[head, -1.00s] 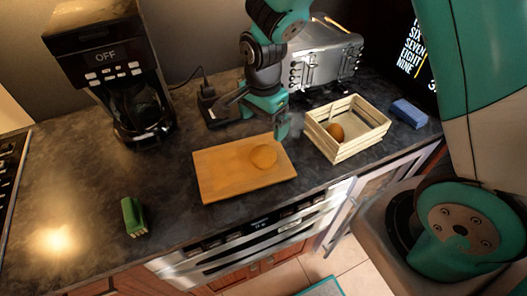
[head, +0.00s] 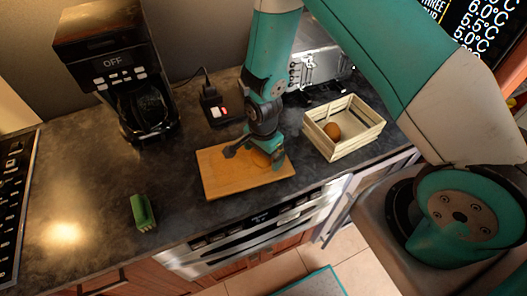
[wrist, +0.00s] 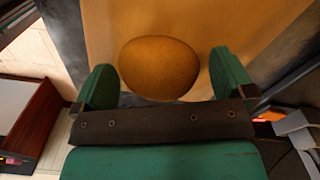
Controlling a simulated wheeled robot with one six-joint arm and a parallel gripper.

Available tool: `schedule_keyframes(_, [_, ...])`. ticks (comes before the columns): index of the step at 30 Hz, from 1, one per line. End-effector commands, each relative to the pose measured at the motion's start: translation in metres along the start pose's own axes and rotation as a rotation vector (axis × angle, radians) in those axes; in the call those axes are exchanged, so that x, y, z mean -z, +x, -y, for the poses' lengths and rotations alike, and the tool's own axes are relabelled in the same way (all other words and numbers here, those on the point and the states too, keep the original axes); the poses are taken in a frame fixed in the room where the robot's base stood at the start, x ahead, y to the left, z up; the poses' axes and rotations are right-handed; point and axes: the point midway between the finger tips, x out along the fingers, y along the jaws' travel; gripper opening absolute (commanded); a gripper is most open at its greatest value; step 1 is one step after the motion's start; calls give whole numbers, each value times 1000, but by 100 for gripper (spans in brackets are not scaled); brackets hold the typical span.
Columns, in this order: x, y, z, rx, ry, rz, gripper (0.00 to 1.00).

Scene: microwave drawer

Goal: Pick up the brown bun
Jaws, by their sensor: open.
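The brown bun (wrist: 158,68) is a smooth rounded lump on the wooden cutting board (head: 224,182). In the head view the bun (head: 260,159) is mostly hidden by my gripper (head: 263,153), which is low over the right part of the board. In the wrist view my gripper (wrist: 163,65) is open, with one green finger on each side of the bun. Small gaps show between the bun and both fingers. I cannot tell the exact height of the fingertips over the board.
A pale wooden crate (head: 359,142) with a brown rounded item (head: 332,131) stands right of the board. A coffee maker (head: 146,105) is at the back left, a black device (head: 217,110) behind the board. A green block (head: 142,212) lies front left, with clear counter around it.

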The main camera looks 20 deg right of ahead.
Motion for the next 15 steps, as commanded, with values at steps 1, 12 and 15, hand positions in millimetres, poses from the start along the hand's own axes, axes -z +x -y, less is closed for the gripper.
schedule_keyframes(1, [0,1,0,1,0,0,100])
schedule_keyframes(12, [0,1,0,1,0,0,59])
schedule_keyframes(15, [0,1,0,1,0,0,51])
